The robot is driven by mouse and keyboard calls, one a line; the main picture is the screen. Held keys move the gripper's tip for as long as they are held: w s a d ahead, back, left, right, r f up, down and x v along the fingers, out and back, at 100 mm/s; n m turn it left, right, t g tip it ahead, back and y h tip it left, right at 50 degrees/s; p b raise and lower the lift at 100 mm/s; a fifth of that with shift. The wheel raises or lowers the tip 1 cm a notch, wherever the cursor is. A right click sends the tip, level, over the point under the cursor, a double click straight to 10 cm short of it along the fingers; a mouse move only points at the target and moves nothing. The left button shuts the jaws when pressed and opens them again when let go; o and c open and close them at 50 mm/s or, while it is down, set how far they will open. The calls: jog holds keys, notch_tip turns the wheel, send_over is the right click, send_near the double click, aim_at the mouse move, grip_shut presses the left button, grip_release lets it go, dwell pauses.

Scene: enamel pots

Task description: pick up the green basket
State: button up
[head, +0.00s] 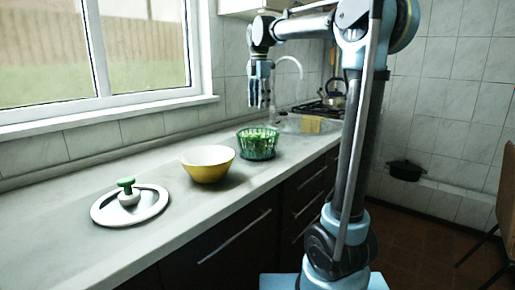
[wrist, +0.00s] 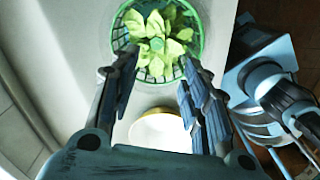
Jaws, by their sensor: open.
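The green basket (head: 258,144) stands on the counter to the right of the yellow bowl, with leafy green contents inside. In the wrist view the basket (wrist: 118,38) shows from above as a round green mesh rim with pale green leaves in it. My gripper (head: 261,102) hangs pointing down above the basket, apart from it. In the wrist view my gripper (wrist: 155,68) has its two fingers spread and nothing between them.
A yellow bowl (head: 208,165) stands just left of the basket. A white lid with a green knob (head: 130,204) lies farther left on the counter (head: 60,240). A sink with a tap (head: 290,62) and a stove with a kettle (head: 334,94) are beyond. A window is behind.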

notch_tip(320, 180, down, 11)
jog(key=shift+r, duration=0.1)
jog(key=shift+w+a+f, duration=0.1)
jog(key=shift+a+f, duration=0.05)
jog(key=shift+f, duration=1.2)
jog(key=shift+w+a+f, duration=0.1)
jog(key=shift+f, duration=1.2)
grip_shut()
